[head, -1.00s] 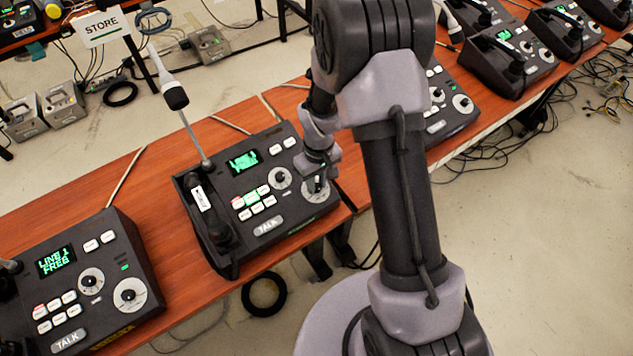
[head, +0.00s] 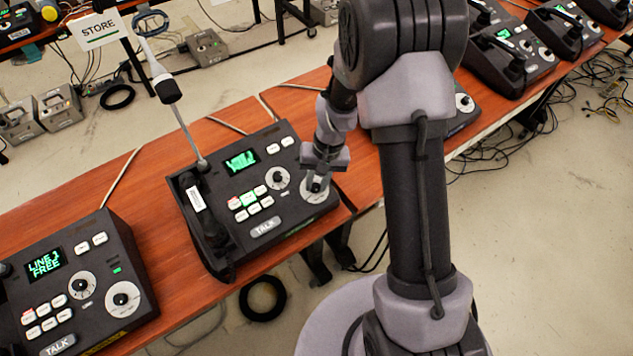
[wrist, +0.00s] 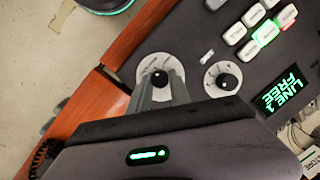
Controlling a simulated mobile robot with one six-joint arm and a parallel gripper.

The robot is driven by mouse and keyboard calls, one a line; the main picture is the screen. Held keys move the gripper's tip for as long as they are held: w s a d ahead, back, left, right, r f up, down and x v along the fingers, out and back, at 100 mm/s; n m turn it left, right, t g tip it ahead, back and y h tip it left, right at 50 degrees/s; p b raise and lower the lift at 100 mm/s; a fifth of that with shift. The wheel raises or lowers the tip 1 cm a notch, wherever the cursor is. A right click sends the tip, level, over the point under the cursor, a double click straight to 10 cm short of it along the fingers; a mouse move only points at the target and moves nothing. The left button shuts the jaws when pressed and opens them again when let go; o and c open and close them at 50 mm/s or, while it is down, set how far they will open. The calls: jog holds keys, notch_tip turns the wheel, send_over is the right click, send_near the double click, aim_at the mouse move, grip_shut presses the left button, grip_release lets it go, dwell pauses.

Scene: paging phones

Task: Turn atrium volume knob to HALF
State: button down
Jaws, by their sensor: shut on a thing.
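The middle dark desk console (head: 215,165) has a green-lit screen, white buttons and two round knobs on pale dials. My gripper (head: 317,183) is at its larger, lower-right knob. In the wrist view my gripper's fingers (wrist: 160,90) are closed on this black knob (wrist: 161,77), in front of its white dial (wrist: 152,64). The fingers cover part of the dial, and its markings are too small to read. The smaller knob (wrist: 226,81) stands free beside the fingers. The screen (wrist: 285,89) appears to read LINE 1 FREE. No atrium label is legible.
A similar console (head: 75,285) stands on the left of the wooden table (head: 150,195). The middle console's gooseneck microphone (head: 168,88) rises at its back left. More consoles (head: 510,50) stand at the upper right. Cables lie on the floor.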

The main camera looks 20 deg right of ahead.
dwell(0.4)
jog(key=c, duration=1.2)
grip_release()
jog(key=d+r+p, duration=0.1)
jog(key=r+p, duration=0.1)
jog(key=r, duration=0.3)
jog(key=d+r+p, duration=0.1)
jog(key=r+p, duration=0.1)
jog(key=r, duration=0.4)
jog(key=d+r+p, duration=0.1)
jog(key=r+p, duration=0.1)
jog(key=r, duration=0.4)
jog(key=shift+r, duration=0.1)
jog(key=s+a+r+t+b, duration=0.3)
jog(key=s+a+r+b, duration=0.1)
jog(key=s+r, duration=0.5)
jog(key=s+a+r+t, duration=0.1)
jog(key=s, duration=0.2)
jog(key=s+r+m+t+b, duration=0.1)
jog(key=s, duration=0.3)
jog(key=s+a+b, duration=0.1)
jog(key=s, duration=0.2)
jog(key=shift+s+a+r+m+t, duration=0.3)
jog(key=shift+a+r+t, duration=0.05)
jog(key=shift+r+t, duration=0.05)
